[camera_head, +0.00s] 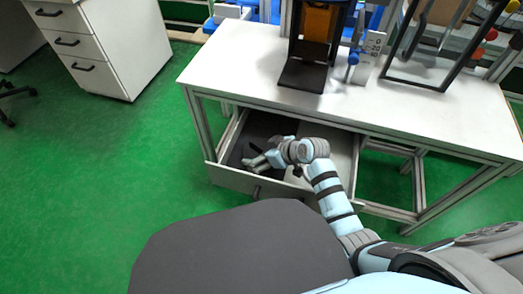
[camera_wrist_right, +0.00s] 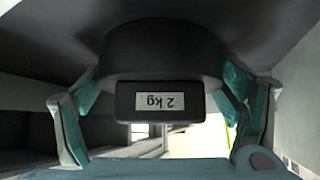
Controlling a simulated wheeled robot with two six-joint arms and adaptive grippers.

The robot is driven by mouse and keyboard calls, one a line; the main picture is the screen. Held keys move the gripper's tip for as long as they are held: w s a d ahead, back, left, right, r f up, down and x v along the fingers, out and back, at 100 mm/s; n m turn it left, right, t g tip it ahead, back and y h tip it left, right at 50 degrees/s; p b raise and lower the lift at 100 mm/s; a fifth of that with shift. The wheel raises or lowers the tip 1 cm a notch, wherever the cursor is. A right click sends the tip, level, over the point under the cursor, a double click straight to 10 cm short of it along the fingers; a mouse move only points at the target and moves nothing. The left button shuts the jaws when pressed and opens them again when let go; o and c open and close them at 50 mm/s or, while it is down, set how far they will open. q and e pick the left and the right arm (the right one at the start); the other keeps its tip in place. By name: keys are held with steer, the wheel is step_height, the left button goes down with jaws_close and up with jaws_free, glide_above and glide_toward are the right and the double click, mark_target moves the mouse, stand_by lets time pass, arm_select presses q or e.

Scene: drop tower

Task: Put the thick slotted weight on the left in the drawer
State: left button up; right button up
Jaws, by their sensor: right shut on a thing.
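My right gripper (camera_head: 254,162) reaches into the open drawer (camera_head: 232,180) under the white table. In the right wrist view my right gripper (camera_wrist_right: 160,115) is shut on a dark, thick slotted weight (camera_wrist_right: 163,50), with a finger on each side of it. A pale label on the weight reads "2 kg" and appears upside down. In the head view the weight cannot be told apart from the dark drawer floor. Whether it touches the floor is unclear. My left gripper is not in view.
The table (camera_head: 235,65) stands over the drawer. On it are a drop tower with a black base plate (camera_head: 303,76) and a black frame (camera_head: 415,80). A white cabinet (camera_head: 120,45) stands on the green floor at the upper left. The floor left of the drawer is clear.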

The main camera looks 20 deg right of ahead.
steer(key=shift+w+r, duration=0.15)
steer(key=o, duration=1.8)
steer(key=shift+s, duration=0.2)
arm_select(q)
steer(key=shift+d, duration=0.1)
arm_select(e)
steer(key=shift+s+d+r, duration=0.1)
steer(key=shift+r, duration=0.05)
steer(key=p+v, duration=0.2)
steer(key=v, duration=0.1)
steer(key=shift+r, duration=0.25)
arm_select(q)
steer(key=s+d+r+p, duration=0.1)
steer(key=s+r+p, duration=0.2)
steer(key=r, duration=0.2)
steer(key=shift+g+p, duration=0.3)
steer(key=shift+p, duration=0.1)
arm_select(e)
steer(key=v, duration=0.8)
steer(key=shift+s, duration=0.15)
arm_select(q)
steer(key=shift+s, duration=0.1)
arm_select(e)
steer(key=shift+d, duration=0.1)
